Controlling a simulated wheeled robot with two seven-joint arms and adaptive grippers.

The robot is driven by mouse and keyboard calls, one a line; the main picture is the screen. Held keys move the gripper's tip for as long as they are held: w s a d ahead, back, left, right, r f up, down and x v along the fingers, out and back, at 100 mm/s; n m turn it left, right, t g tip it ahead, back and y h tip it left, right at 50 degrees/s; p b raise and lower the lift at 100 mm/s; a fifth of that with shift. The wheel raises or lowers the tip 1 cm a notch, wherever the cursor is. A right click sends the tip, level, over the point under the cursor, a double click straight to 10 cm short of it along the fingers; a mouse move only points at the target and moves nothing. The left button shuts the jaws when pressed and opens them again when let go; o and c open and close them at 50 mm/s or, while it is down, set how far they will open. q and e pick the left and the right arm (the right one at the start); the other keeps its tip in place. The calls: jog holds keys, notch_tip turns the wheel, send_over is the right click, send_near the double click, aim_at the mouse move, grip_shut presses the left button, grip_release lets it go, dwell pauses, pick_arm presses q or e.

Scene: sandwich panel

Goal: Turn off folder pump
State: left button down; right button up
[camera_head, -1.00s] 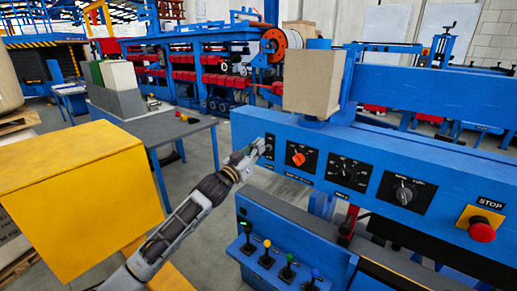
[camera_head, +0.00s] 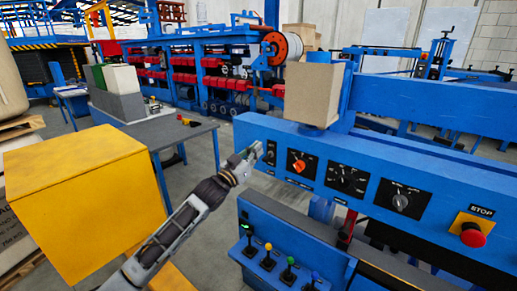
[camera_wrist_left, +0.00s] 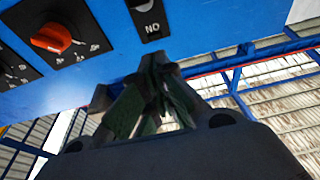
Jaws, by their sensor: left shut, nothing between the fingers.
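The blue control panel (camera_head: 325,165) runs across the right of the head view. At its left end is a small black switch plate (camera_head: 271,153); it also shows in the left wrist view (camera_wrist_left: 150,18), partly cut off by the top edge. An orange rotary knob (camera_head: 299,166) on a black plate sits to its right, also in the left wrist view (camera_wrist_left: 52,37). The panel labels are too small to tell which control is the folder pump. My left gripper (camera_head: 257,150) is shut and empty, close beside the small switch; contact cannot be told. My right gripper is out of view.
Two grey-black dials (camera_head: 346,180) (camera_head: 402,201) and a red stop button (camera_head: 473,235) are further right on the panel. Several coloured-knob levers (camera_head: 268,254) stand below. A cardboard box (camera_head: 313,95) rests on top. A yellow box (camera_head: 85,200) is at the left.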

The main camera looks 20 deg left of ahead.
pick_arm(q)
jog(key=s+a+f+b, duration=0.1)
jog(key=s+a+f, duration=0.1)
jog(key=s+f, duration=0.2)
jog(key=shift+s+a, duration=0.15)
jog(key=shift+s, duration=1)
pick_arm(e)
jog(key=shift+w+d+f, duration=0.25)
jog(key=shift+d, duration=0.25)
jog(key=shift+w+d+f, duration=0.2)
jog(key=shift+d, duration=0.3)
pick_arm(q)
jog(key=shift+f, duration=0.1)
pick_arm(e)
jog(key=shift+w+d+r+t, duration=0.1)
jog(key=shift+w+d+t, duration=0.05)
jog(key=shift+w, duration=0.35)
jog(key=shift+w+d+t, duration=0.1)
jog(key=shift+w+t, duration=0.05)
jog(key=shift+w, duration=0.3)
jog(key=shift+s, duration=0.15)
